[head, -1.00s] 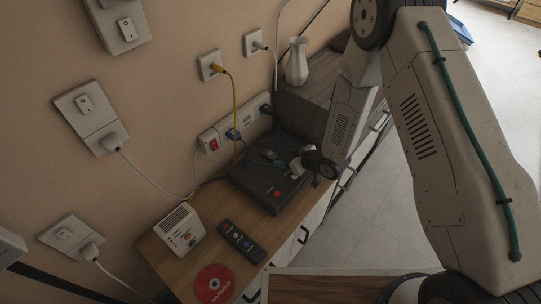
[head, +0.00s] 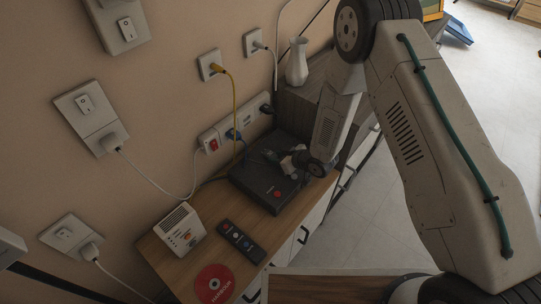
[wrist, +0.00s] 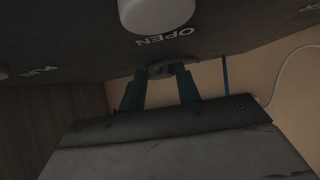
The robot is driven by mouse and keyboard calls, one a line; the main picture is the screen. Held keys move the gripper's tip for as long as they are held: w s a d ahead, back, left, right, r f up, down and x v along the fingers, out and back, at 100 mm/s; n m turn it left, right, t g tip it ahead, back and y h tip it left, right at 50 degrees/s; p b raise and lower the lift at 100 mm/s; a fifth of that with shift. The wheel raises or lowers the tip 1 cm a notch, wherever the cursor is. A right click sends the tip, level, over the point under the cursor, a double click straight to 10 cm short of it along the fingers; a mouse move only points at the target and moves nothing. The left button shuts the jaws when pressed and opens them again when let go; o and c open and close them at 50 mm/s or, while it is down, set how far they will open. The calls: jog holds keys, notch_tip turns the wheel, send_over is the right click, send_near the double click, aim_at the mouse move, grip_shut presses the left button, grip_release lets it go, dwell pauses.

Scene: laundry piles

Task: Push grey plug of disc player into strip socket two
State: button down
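The disc player (head: 272,191) is a dark flat box with a red mark, standing on the wooden top below the strip. My gripper (head: 268,154) is low over its far part in the head view. In the wrist view, the two teal fingers of my gripper (wrist: 162,72) stand apart, with a small grey piece (wrist: 160,70) at their tips. It looks like the grey plug; whether the fingers press on it I cannot tell. The white strip (head: 222,133) on the wall has a red switch, a blue plug (head: 232,134) and a black plug (head: 265,109).
A white box (head: 180,230), a remote (head: 241,240) and a red disc (head: 214,284) lie left of the player. A white vase (head: 297,62) stands beyond the strip. Yellow and white cords hang along the wall. A dark surface marked OPEN (wrist: 165,38) is close in the wrist view.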

jog(key=shift+r, duration=3.5)
